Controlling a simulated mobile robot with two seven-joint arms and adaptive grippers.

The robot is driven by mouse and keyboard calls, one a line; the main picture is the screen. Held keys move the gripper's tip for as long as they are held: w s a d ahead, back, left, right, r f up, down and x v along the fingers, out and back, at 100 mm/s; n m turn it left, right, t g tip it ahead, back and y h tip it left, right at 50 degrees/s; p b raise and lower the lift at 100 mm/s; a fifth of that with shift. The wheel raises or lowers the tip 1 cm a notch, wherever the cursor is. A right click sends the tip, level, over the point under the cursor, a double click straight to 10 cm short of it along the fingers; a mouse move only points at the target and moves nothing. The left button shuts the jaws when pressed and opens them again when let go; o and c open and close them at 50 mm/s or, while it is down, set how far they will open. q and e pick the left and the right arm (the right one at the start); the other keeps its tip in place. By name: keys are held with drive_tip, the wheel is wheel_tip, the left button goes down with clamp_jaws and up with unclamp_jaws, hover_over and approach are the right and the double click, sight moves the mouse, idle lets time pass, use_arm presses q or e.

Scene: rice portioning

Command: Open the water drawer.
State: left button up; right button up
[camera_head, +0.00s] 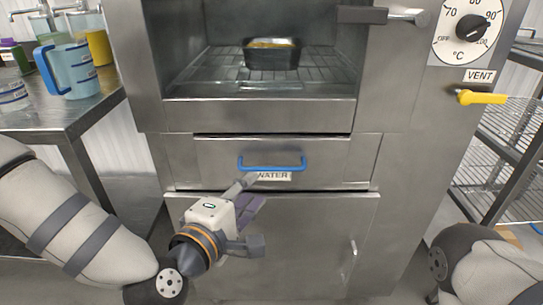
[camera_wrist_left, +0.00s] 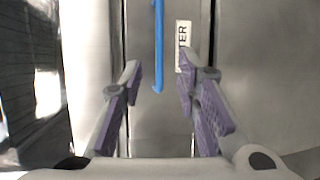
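The water drawer (camera_head: 215,160) is a steel front below the oven chamber, with a blue bar handle (camera_head: 272,167) and a WATER label (camera_head: 268,176) under it. The drawer looks shut, with a dark gap along its top edge. My left gripper (camera_head: 252,205) is just below and in front of the handle, its fingers spread and empty. In the left wrist view, the blue handle (camera_wrist_left: 158,45) runs down between the two open fingers (camera_wrist_left: 160,80), near the label (camera_wrist_left: 183,46). I cannot tell how far the fingertips are from it. My right gripper is out of view.
The open oven chamber above holds a dark pan (camera_head: 271,55) on a rack. A door handle (camera_head: 385,15) juts out above. A yellow vent lever (camera_head: 482,98) and a temperature dial (camera_head: 471,27) are at right. A table (camera_head: 60,115) with a blue jug (camera_head: 75,72) stands left.

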sight(272, 170)
use_arm(q)
drive_tip(key=x, duration=0.5)
drive_tip(key=b+x, duration=0.1)
drive_tip(key=x, duration=0.5)
drive_tip(key=shift+s+d, duration=0.15)
drive_tip(key=shift+d, duration=0.05)
clamp_jaws()
